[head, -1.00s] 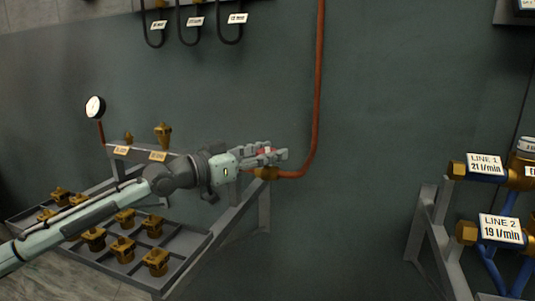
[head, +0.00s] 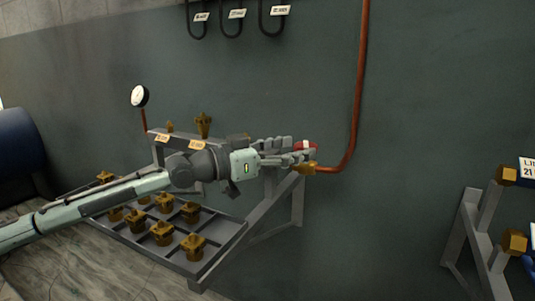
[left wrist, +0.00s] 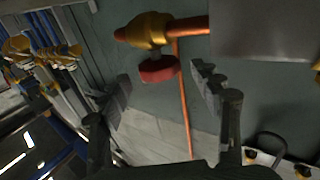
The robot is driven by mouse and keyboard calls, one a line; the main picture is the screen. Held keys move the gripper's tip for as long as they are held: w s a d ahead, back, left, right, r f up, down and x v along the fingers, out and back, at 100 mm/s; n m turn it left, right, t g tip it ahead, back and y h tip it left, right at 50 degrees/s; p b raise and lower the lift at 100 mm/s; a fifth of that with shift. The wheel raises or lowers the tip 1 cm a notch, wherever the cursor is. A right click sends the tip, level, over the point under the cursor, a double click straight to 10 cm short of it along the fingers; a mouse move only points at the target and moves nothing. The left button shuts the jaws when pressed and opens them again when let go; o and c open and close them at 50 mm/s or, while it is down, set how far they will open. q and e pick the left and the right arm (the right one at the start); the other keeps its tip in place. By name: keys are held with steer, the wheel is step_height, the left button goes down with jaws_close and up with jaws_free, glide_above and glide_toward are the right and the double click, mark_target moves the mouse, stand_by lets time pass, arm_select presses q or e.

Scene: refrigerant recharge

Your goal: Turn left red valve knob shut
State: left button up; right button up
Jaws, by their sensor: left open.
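The red valve knob (head: 306,146) sits above a brass valve body (head: 306,168) on the copper-red pipe at the right end of the grey stand. My left gripper (head: 300,152) reaches it from the left in the head view and partly covers it. In the left wrist view the red knob (left wrist: 158,70) hangs off the brass valve body (left wrist: 147,31), ahead of the gap between the spread fingers (left wrist: 160,90). The left gripper is open and holds nothing. Whether a finger touches the knob cannot be told. My right gripper is not in view.
A grey tray (head: 208,262) with several brass fittings lies left, below my arm. A pressure gauge (head: 139,96) stands behind it. The red pipe (head: 361,80) rises along the wall. Another rack (head: 468,230) stands at right. The wall between is clear.

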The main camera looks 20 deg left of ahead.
arm_select(q)
steer(key=v, duration=0.8)
steer(key=shift+s, duration=0.15)
steer(key=shift+a, duration=0.15)
steer(key=shift+f, duration=0.1)
